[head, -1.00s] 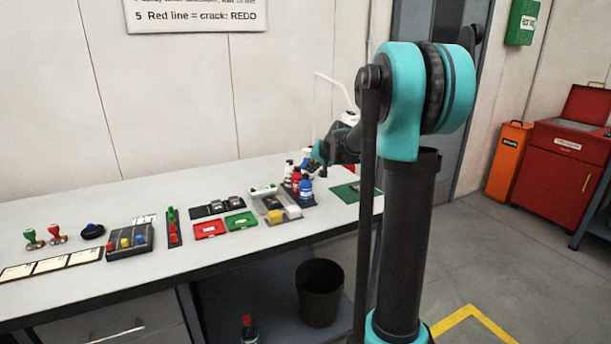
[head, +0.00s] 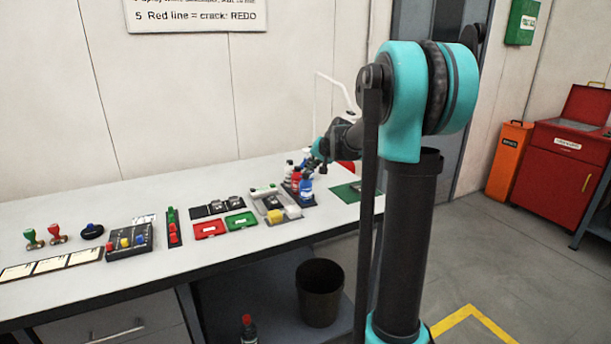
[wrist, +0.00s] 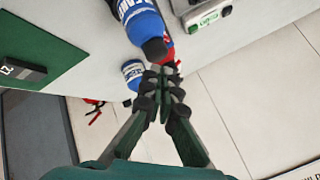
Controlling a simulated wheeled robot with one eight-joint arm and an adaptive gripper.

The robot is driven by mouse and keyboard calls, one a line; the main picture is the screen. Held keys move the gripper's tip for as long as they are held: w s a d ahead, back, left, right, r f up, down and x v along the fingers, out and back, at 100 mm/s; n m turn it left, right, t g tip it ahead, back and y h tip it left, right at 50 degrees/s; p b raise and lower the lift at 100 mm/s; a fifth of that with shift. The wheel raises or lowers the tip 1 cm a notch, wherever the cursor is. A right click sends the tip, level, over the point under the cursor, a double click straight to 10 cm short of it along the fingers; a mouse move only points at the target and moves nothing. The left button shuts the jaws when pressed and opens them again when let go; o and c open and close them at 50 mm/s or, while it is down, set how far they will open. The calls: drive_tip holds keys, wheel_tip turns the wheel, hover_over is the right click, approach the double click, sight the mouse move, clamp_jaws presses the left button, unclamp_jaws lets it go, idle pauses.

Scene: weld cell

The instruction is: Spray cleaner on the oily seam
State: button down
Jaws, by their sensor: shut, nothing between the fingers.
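My gripper (head: 322,168) is at the far right part of the bench, over the bottle group. In the wrist view my gripper (wrist: 165,78) has its fingertips together and holds nothing. A blue bottle (head: 306,187) stands at the front of the group; in the wrist view the blue bottle (wrist: 143,24) is just beyond the fingertips. A red bottle (head: 295,181) stands beside it. Another blue-labelled bottle (wrist: 132,72) shows left of the fingertips. A dark piece (wrist: 20,69) lies on a green mat (wrist: 45,48). I cannot make out an oily seam or a bottle's wording.
A dark bin (head: 320,292) stands below the bench.

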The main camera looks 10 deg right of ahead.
drive_tip(key=shift+r, duration=2.95)
drive_tip(key=shift+s+a+f+m+t+h, duration=0.15)
drive_tip(key=shift+f+m+t+h, duration=0.05)
drive_tip(key=shift+f+m+h, duration=1.2)
drive_tip(key=shift+s+a+f+m+t+h, duration=0.2)
drive_tip(key=shift+f+m+h, duration=0.8)
drive_tip(key=shift+f+m, duration=0.65)
